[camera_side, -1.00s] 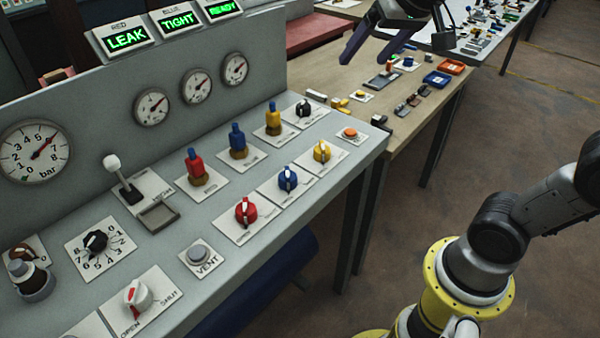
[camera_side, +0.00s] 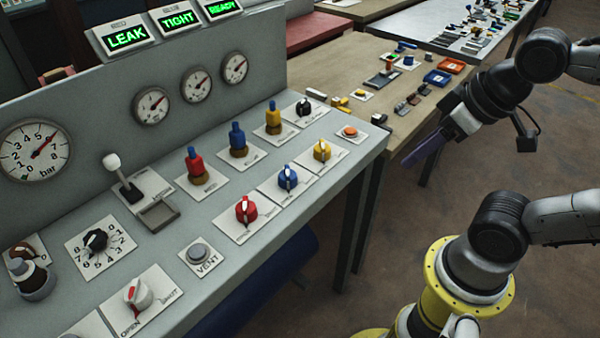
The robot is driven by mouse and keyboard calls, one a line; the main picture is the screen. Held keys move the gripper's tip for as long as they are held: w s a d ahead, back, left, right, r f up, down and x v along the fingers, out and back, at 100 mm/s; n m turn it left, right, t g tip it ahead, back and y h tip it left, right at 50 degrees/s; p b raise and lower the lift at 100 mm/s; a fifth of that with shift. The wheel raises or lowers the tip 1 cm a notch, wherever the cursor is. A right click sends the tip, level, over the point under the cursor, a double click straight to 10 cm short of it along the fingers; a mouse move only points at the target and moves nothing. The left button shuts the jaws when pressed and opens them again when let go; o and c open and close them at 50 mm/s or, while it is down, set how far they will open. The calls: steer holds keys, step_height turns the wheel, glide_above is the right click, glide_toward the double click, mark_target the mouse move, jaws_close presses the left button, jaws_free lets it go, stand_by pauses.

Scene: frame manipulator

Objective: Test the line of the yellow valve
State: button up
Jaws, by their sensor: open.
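The yellow valve (camera_side: 322,151) is a round knob with a white pointer bar, on a white plate at the right of the grey panel. A yellow plug-like fitting (camera_side: 273,117) stands upright behind it. The display sign at the right (camera_side: 222,9) reads READY in green; the signs to its left read LEAK (camera_side: 126,38) and TIGHT (camera_side: 179,19). My gripper (camera_side: 408,162) has purple fingers, seen nearly edge-on. It is open and empty, in the air right of the panel's end, apart from the valve.
The blue valve (camera_side: 288,179) and red valve (camera_side: 246,210) sit left of the yellow one. An orange button (camera_side: 349,132), a black dial (camera_side: 304,107), a grey VENT button (camera_side: 199,252) and a white-handled lever (camera_side: 119,175) are also on the panel. A cluttered wooden table (camera_side: 345,73) lies behind.

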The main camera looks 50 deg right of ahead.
jaws_close()
stand_by(1.4)
